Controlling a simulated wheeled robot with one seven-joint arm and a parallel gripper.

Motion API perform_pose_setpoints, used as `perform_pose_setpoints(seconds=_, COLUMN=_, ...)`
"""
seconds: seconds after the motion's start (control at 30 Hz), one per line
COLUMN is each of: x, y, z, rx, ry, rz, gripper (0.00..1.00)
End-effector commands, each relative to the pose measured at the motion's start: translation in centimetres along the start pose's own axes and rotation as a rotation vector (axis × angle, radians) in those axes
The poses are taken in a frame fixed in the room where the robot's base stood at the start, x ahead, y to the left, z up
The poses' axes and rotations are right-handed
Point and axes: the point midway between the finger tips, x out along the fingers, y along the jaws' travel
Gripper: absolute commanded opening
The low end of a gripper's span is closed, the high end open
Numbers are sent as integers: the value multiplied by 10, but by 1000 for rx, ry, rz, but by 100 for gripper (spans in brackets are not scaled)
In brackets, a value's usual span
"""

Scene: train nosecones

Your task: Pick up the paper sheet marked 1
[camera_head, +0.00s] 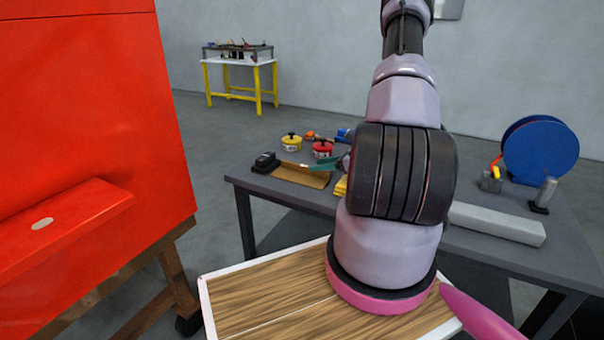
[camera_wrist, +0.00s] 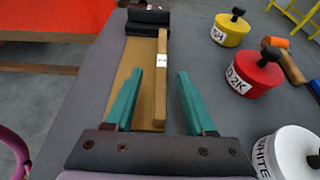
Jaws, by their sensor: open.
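A tan strip (camera_wrist: 160,95) with a small white label lies on the dark table in the wrist view, over or beside a flat brown sheet (camera_wrist: 128,62). The label's mark is too small to read, so I cannot tell for sure which piece is the sheet marked 1. The brown sheet also shows in the head view (camera_head: 312,181). My gripper (camera_wrist: 160,72) is open, with its teal fingers on either side of the strip in the picture. Nothing is held. I cannot tell how far the fingertips are above the table. My arm hides part of the table in the head view.
A black block (camera_wrist: 147,20) sits at the sheet's far end. Yellow (camera_wrist: 231,31), red (camera_wrist: 254,74) and white (camera_wrist: 290,150) cans stand to the right. A grey bar (camera_head: 497,224) and blue disc (camera_head: 540,152) are farther right. A red panel (camera_head: 90,120) stands left.

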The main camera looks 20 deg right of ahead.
Motion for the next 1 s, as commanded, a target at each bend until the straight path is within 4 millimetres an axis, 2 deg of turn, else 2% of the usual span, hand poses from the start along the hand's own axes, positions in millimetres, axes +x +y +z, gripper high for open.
perform_pose_setpoints(seconds=0.33, x=46, y=-2, z=1, rx=-1, ry=0, rz=3, gripper=55)
perform_pose_setpoints(seconds=0.47, x=52, y=-2, z=1, rx=-2, ry=1, rz=3, gripper=55)
perform_pose_setpoints(seconds=0.67, x=52, y=-3, z=2, rx=-1, ry=1, rz=2, gripper=55)
perform_pose_setpoints(seconds=0.8, x=52, y=-3, z=2, rx=-1, ry=0, rz=2, gripper=1)
perform_pose_setpoints(seconds=1.0, x=52, y=-3, z=2, rx=-1, ry=0, rz=2, gripper=0)
